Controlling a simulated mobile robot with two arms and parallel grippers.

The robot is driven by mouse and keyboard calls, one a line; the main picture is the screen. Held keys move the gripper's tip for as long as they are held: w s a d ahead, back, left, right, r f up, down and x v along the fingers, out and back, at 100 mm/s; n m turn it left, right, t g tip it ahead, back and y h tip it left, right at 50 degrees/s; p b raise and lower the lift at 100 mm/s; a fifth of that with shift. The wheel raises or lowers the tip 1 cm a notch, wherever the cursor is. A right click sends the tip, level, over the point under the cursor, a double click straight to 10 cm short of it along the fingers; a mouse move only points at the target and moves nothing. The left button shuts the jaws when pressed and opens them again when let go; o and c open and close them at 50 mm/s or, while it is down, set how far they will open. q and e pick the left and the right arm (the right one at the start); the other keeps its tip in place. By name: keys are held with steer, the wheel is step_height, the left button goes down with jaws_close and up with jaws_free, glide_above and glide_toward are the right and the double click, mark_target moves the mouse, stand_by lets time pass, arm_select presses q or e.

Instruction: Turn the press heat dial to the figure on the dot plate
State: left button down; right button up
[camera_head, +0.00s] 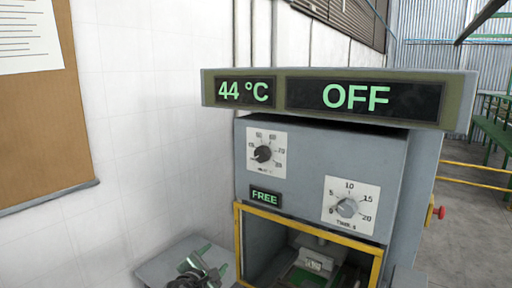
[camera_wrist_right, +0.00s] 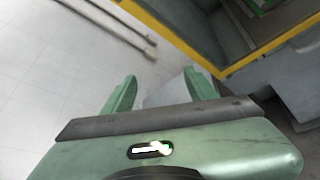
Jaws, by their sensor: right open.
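The press (camera_head: 310,165) is a grey box with a top display reading "44 °C" and "OFF". Its heat dial (camera_head: 262,154) is a black knob on a white scale plate at the upper left of the front; its pointer is too small to read surely. I cannot make out a dot plate in either view. My right gripper (camera_head: 208,262) is open and empty, low and left of the press opening, well below the dial and apart from it. Its two green fingers also show in the wrist view (camera_wrist_right: 158,88). My left gripper is not in view.
A "FREE" sign (camera_head: 265,197) is under the heat dial. A yellow frame (camera_head: 310,229) edges the press opening. A red button (camera_head: 439,212) sticks out at the right. The white wall (camera_head: 150,120) stands close on the left.

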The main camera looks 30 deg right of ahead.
steer(key=s+d+r+m+h+p, duration=0.1)
steer(key=s+r+h, duration=0.1)
steer(key=r, duration=0.8)
steer(key=s+r+h, duration=0.1)
steer(key=r+h, duration=0.1)
steer(key=r, duration=0.8)
steer(key=m+g+h+p, duration=0.2)
steer(key=m+g, duration=0.1)
glide_toward(260, 155)
steer(key=d, duration=0.2)
steer(key=p+x, duration=0.1)
steer(key=x, duration=0.1)
steer(key=p+x, duration=0.1)
steer(key=x, duration=0.1)
steer(key=p+x, duration=0.1)
steer(key=x, duration=0.1)
steer(key=shift+w+d, duration=0.2)
steer(key=shift+w, duration=0.25)
jaws_close()
